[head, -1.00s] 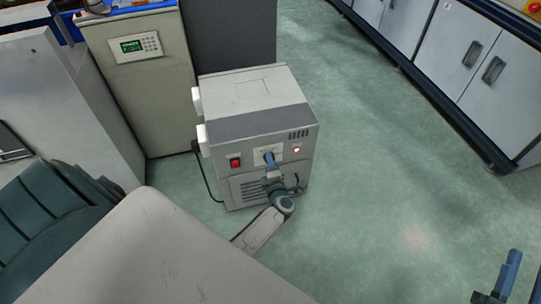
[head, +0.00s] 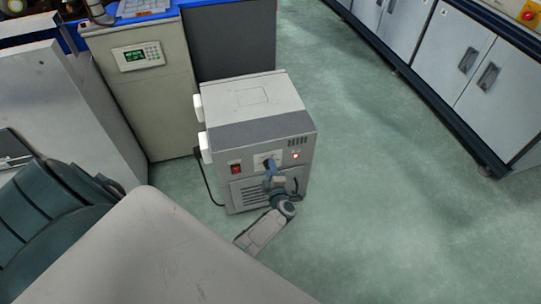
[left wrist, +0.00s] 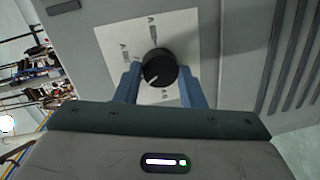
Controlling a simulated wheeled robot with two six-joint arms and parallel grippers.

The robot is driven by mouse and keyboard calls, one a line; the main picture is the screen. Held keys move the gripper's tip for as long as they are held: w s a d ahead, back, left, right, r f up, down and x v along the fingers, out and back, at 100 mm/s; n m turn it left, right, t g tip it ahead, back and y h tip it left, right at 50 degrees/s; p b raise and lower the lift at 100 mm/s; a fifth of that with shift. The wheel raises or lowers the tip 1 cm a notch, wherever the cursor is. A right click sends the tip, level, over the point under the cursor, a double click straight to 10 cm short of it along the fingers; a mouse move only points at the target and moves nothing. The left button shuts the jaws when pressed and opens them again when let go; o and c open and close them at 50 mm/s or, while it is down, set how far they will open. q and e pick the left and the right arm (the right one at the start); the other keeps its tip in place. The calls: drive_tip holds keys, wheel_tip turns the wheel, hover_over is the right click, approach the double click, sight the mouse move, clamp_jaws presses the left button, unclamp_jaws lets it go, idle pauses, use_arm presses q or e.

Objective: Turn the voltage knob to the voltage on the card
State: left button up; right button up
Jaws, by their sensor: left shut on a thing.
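The voltage knob (left wrist: 160,66) is black and round, with a pale pointer line towards the lower left in the left wrist view. It sits on a white dial plate (left wrist: 180,25) whose printed marks are too small to read. My left gripper (left wrist: 160,80) has its blue fingers on both sides of the knob and is shut on it. In the head view my left gripper (head: 270,164) is at the front of the grey machine (head: 228,172) and hides most of the knob. My right gripper is out of view. I cannot make out a voltage card.
The machine has a red switch (head: 236,169) and a glowing lamp (head: 295,155) on its front. A beige cabinet with a keypad panel (head: 138,56) stands behind it. White cabinets (head: 430,45) line the right side. The green floor (head: 400,190) between is clear.

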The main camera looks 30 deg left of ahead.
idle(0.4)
use_arm(q)
drive_tip(key=o, duration=1)
drive_tip(key=shift+d, duration=0.1)
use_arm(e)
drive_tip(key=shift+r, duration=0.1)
use_arm(q)
drive_tip(key=p+v, duration=0.1)
drive_tip(key=v, duration=0.9)
drive_tip(key=shift+s+d, duration=0.25)
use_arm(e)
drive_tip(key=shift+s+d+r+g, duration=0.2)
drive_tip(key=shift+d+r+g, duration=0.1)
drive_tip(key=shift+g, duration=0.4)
